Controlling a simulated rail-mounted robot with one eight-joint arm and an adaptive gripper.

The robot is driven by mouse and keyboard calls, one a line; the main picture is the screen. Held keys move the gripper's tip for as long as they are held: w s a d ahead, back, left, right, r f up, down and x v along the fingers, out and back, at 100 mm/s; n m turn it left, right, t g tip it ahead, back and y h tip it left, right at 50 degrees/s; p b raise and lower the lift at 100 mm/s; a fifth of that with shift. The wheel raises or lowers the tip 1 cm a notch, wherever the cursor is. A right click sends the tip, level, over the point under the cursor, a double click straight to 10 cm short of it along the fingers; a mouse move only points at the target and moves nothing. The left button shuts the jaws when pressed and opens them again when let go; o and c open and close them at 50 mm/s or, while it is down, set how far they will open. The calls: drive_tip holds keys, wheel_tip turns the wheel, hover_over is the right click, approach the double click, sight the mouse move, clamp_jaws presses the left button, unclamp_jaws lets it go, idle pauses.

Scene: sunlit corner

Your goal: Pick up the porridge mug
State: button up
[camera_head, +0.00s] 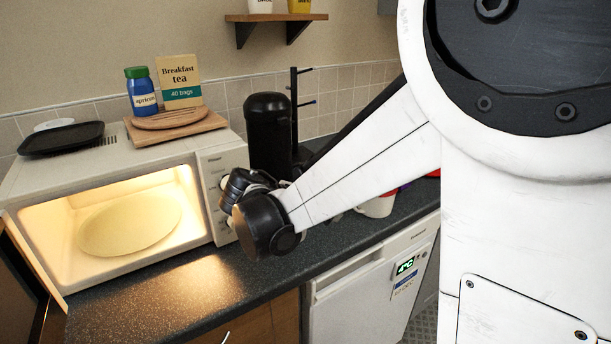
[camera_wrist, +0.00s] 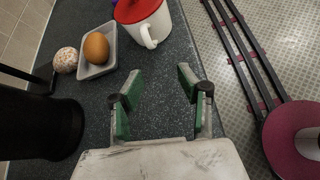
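A white mug (camera_wrist: 147,22) with a red lid (camera_wrist: 135,8) stands on the dark worktop at the top of the wrist view, its handle towards my gripper. No porridge label is readable on it. A white mug also shows in the head view (camera_head: 376,207), partly hidden behind my arm, with a bit of red beside it. My gripper (camera_wrist: 158,76) is open and empty over the worktop, with its green-padded fingers apart. The mug is beyond the fingertips, not between them. In the head view my arm hides the fingers.
A grey tray (camera_wrist: 111,66) with an egg (camera_wrist: 96,47) lies left of the mug, near a speckled ball (camera_wrist: 65,60). A black canister (camera_head: 268,135) and mug tree (camera_head: 294,110) stand behind my arm. The open, lit microwave (camera_head: 225,160) is left. The worktop's front edge is close.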

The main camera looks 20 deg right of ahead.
drive_tip(key=shift+w+a+f+n+h, duration=0.25)
drive_tip(key=shift+w+n+h, duration=0.2)
drive_tip(key=shift+w, duration=0.05)
drive_tip(key=shift+w+a+f+n+h, duration=0.2)
drive_tip(key=shift+w+a+n+h, duration=0.05)
drive_tip(key=shift+w+n+h, duration=0.25)
drive_tip(key=shift+w+d+f, duration=0.15)
drive_tip(key=shift+d, duration=0.05)
drive_tip(key=b+x, duration=0.1)
drive_tip(key=x, duration=1.2)
drive_tip(key=shift+d+f, duration=0.15)
drive_tip(key=shift+f, duration=0.1)
clamp_jaws()
